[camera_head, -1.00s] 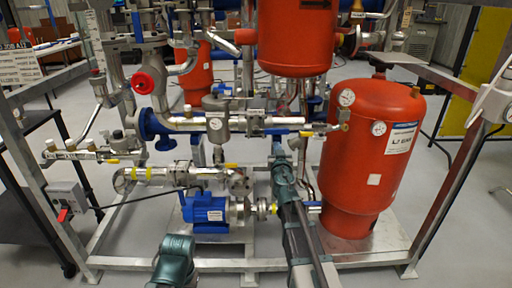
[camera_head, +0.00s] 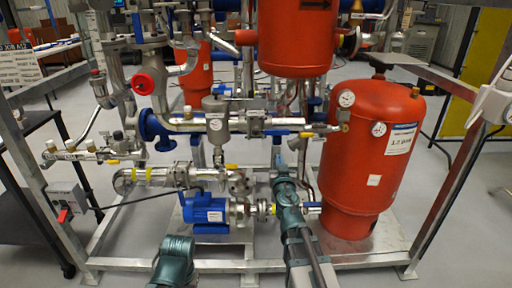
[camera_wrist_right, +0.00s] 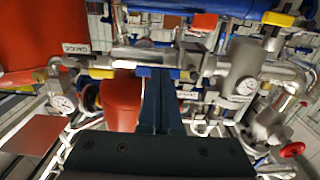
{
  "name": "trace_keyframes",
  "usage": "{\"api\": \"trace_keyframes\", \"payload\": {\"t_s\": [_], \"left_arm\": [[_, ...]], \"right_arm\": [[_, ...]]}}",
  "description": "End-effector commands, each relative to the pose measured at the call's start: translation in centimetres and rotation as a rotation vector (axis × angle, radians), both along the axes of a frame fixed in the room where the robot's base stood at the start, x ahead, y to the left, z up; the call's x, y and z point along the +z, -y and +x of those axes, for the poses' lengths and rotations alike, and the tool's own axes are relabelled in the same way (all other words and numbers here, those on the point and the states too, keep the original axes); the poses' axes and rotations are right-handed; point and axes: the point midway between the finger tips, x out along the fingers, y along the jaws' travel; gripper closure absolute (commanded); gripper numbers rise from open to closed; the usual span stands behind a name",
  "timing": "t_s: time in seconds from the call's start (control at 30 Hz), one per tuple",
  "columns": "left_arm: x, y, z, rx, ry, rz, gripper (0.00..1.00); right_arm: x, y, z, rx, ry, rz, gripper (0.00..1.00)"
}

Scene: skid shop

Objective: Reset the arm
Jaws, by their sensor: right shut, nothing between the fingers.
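My right gripper (camera_head: 278,150) reaches forward over the pipe skid in the head view, left of the front red tank (camera_head: 370,155). In the right wrist view its blue fingers (camera_wrist_right: 157,95) lie together, shut and empty. A silver pipe (camera_wrist_right: 140,57) shows beyond them; whether they touch it I cannot tell. My left gripper is out of the head view; only a teal link of my left arm shows at the bottom edge.
The steel skid frame (camera_head: 230,265) surrounds my right arm with posts and beams. A blue pump (camera_head: 205,212), gauges, a red handwheel (camera_head: 143,84) and a hanging red tank (camera_head: 297,40) crowd the space.

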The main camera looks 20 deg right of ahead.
Motion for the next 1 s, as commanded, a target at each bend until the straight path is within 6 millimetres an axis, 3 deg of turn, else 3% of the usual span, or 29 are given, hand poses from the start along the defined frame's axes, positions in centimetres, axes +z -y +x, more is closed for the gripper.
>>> {"api": "trace_keyframes", "payload": {"t_s": [0.33, 0.47, 0.57, 0.7, 0.8, 1.0], "left_arm": [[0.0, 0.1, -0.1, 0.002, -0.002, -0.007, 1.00], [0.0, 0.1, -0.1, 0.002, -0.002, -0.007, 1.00], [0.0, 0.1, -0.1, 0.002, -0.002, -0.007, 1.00], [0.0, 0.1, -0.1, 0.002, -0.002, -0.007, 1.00], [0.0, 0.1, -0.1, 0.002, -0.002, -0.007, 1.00], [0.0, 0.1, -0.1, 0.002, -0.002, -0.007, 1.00]], "right_arm": [[-0.4, -0.5, -0.5, -0.062, -0.020, 0.002, 1.00], [-3.1, -1.8, -2.2, -0.194, -0.149, 0.009, 1.00], [-7.1, -3.9, -4.6, -0.266, -0.355, 0.017, 1.00], [-13.6, -9.1, -9.6, -0.241, -0.737, 0.011, 1.00], [-17.2, -13.4, -13.6, -0.147, -0.995, -0.007, 1.00], [-20.8, -20.1, -20.7, 0.100, -1.365, -0.060, 1.00]]}}
